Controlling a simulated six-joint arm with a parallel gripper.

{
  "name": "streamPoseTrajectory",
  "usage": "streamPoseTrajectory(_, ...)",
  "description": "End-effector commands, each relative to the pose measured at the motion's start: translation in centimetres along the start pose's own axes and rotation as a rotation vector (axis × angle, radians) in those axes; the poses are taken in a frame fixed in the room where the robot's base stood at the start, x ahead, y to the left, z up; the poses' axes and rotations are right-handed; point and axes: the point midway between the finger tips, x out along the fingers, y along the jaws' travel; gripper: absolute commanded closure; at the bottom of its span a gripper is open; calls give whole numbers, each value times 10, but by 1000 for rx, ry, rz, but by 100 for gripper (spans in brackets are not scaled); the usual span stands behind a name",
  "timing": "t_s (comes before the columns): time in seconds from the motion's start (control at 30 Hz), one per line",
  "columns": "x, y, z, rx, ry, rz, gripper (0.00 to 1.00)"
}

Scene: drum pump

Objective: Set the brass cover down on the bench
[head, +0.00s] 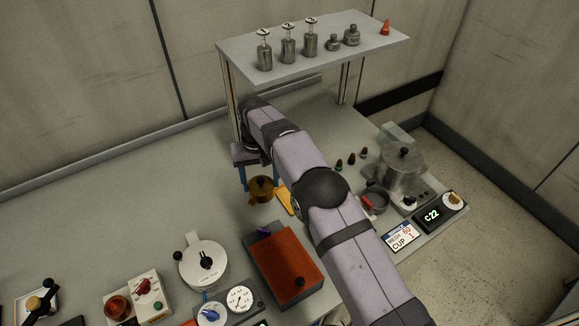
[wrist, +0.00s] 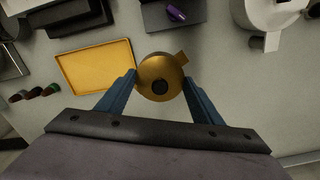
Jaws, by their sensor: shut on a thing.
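The brass cover (wrist: 155,70) is a round golden disc with a dark knob and a tab at one side. My gripper (wrist: 160,82) has its two blue fingers closed on the cover's opposite sides in the wrist view. In the head view the brass cover (head: 262,187) hangs between the blue fingers (head: 258,180), low over the grey bench (head: 130,215). I cannot tell whether its underside touches the bench. My arm hides part of the bench behind it.
A yellow tray (wrist: 95,70) lies close beside the cover. A box with an orange-red top (head: 286,264) and a white round drum (head: 204,264) stand nearer the front. A metal pot (head: 400,168) stands at right. A shelf (head: 345,48) rises behind.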

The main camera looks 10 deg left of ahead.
Motion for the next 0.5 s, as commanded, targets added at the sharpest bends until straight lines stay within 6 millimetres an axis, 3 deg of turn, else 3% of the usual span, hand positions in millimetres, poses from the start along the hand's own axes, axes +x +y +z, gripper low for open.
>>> streamPoseTrajectory(0.2,20,-32,1,-58,2,0,68)
streamPoseTrajectory(0.5,27,-40,2,-72,3,0,68)
